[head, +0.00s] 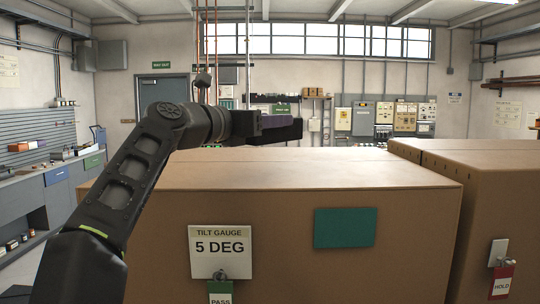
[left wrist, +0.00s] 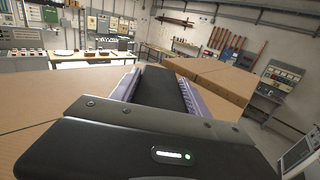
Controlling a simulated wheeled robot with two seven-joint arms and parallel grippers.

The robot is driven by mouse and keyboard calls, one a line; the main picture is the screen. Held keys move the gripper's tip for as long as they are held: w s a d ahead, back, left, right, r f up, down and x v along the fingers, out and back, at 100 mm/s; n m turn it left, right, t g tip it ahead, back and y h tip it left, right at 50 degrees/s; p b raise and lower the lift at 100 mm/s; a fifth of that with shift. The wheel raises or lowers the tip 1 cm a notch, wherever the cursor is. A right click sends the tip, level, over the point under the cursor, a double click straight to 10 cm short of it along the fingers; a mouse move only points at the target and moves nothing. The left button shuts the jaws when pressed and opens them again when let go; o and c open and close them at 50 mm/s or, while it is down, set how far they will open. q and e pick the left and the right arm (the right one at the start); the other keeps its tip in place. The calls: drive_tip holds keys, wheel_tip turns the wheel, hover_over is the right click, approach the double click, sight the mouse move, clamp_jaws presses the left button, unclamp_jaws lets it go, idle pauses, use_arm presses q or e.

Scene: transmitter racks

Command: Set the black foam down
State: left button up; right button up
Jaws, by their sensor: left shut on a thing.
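My left gripper (head: 282,129) reaches in from the left, above the top of the large cardboard box (head: 330,240). In the left wrist view its two lavender-lined fingers (left wrist: 158,88) are closed on the black foam (left wrist: 157,92), a dark block lying lengthwise between them. In the head view the foam is hard to tell from the dark fingers. The gripper looks a little above the box top; I cannot tell the exact gap. My right gripper is not in view.
The box front has a tilt gauge card (head: 221,250) and a teal patch (head: 345,228). A second box (head: 490,190) with a hold tag (head: 502,281) stands close on the right. The near box top is bare right of the gripper. A workbench (head: 50,190) lines the left wall.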

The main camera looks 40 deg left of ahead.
sight(270, 135)
use_arm(q)
drive_tip(key=shift+f, duration=1.6)
drive_tip(key=shift+f, duration=0.1)
drive_tip(key=shift+f, duration=1.8)
drive_tip(key=shift+f, duration=0.1)
drive_tip(key=o, duration=1.4)
